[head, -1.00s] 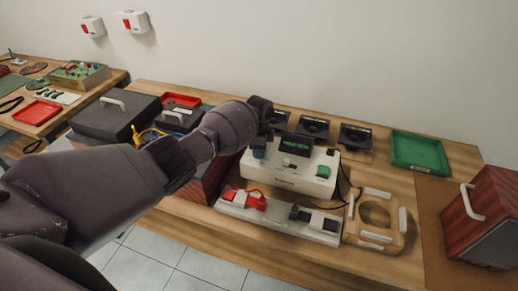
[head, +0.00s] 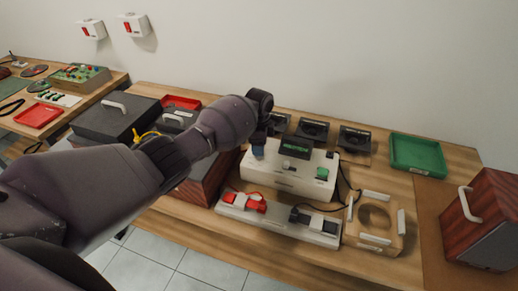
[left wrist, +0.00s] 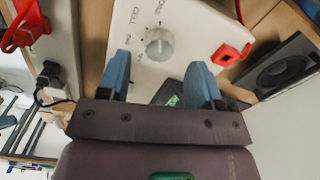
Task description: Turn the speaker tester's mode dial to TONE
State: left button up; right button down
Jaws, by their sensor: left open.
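The speaker tester (head: 292,178) is a white box with a dark screen (head: 296,147) and a green button (head: 322,173). The tester also shows in the left wrist view (left wrist: 195,25). Its mode dial (left wrist: 160,44) is a round pale grey knob with small lettering around it, too blurred to read surely. My left gripper (head: 258,153) is over the tester's left end and hides the dial in the head view. In the left wrist view, its blue fingertips (left wrist: 160,72) are open and empty, apart from the dial, which shows beyond the gap between them. My right gripper is out of view.
A white bar with red and black clamps (head: 280,219) lies in front of the tester, beside a wooden ring fixture (head: 352,222). Black speakers (head: 313,130) stand behind. A green tray (head: 418,152) and a wooden speaker cabinet (head: 482,222) are at right.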

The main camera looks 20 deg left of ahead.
pick_arm(q)
notch_tip(320, 180, up, 7)
jog(key=shift+p, duration=0.3)
jog(key=shift+r, duration=0.1)
dwell(0.4)
